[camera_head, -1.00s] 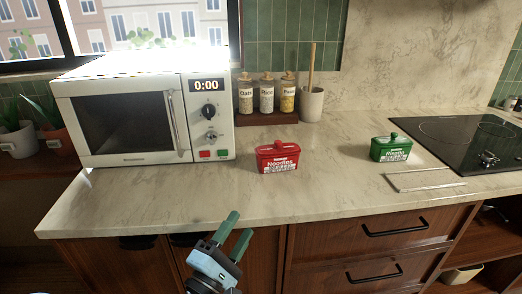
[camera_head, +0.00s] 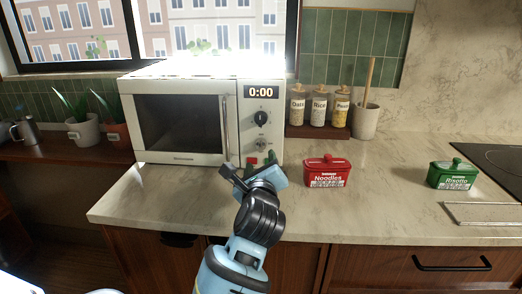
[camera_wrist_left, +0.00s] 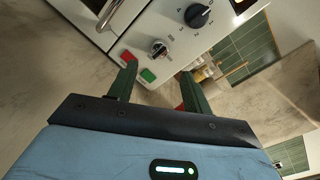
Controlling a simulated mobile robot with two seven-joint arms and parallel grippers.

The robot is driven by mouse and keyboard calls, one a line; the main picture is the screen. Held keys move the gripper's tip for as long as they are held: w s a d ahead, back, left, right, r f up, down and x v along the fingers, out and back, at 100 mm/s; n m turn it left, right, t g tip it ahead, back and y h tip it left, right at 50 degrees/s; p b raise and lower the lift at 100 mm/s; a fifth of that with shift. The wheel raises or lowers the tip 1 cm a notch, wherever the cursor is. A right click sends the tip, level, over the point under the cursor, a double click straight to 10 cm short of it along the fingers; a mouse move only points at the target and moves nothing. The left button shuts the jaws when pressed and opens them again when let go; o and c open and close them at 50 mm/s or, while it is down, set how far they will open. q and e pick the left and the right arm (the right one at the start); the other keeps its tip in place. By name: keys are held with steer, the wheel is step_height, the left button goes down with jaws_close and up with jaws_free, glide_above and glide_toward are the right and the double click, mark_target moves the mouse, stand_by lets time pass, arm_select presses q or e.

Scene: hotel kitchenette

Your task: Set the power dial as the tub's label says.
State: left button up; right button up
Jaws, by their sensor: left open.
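The white microwave (camera_head: 180,125) stands on the counter with its door shut, and its display (camera_head: 264,92) reads 0:00.
A red button (camera_wrist_left: 127,56) and a green button (camera_wrist_left: 148,75) sit below the knobs. Jars (camera_head: 319,108) and a utensil cup (camera_head: 366,121) stand behind. A thin metal frame (camera_head: 485,214) lies near the cooktop (camera_head: 500,157). The counter between the tubs is clear.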

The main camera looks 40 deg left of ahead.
mark_target(261, 148)
arm_select(q)
steer(key=shift+x, duration=3.9)
steer(key=c, duration=1)
steer(key=shift+p, duration=0.3)
